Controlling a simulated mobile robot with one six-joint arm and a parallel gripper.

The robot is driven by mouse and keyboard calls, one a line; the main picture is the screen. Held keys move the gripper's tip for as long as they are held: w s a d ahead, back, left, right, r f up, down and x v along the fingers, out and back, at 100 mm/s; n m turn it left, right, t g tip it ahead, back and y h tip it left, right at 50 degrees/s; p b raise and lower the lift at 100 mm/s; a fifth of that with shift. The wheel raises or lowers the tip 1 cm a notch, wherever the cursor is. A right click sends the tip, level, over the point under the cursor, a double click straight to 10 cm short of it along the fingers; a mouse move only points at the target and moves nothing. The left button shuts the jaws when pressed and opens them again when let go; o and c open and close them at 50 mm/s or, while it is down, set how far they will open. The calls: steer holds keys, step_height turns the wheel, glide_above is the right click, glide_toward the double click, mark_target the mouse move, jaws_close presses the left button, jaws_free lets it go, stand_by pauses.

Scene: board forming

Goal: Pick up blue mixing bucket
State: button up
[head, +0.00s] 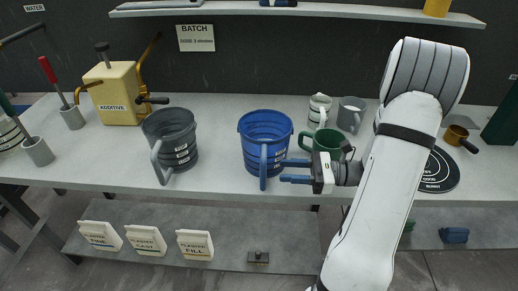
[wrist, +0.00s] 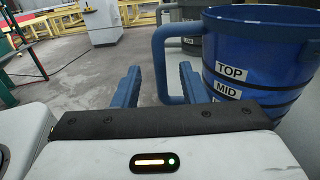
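The blue mixing bucket (head: 266,135) stands upright on the grey bench, with its handle (head: 263,168) facing the front edge. In the wrist view the bucket (wrist: 262,50) fills the upper right, with TOP and MID labels and dark level lines. My gripper (head: 282,171) is open, its two blue fingers pointing left toward the handle from the right. In the wrist view the gripper (wrist: 160,85) has the handle (wrist: 160,65) lined up in the gap between its fingers. I cannot tell whether either finger touches the handle.
A dark grey bucket (head: 171,140) stands left of the blue one. A green mug (head: 323,146), a cream mug (head: 319,111) and a grey mug (head: 351,114) stand close behind my gripper. The bench is clear between the two buckets. A shelf (head: 300,10) runs above.

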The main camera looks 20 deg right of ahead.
mark_target(263, 169)
steer(key=x, duration=0.5)
steer(key=p+x, duration=0.1)
steer(key=x, duration=0.1)
steer(key=shift+s+a+r, duration=0.1)
steer(key=shift+a+r, duration=0.1)
steer(key=shift+r, duration=0.15)
steer(key=shift+c, duration=0.2)
jaws_close()
stand_by(0.8)
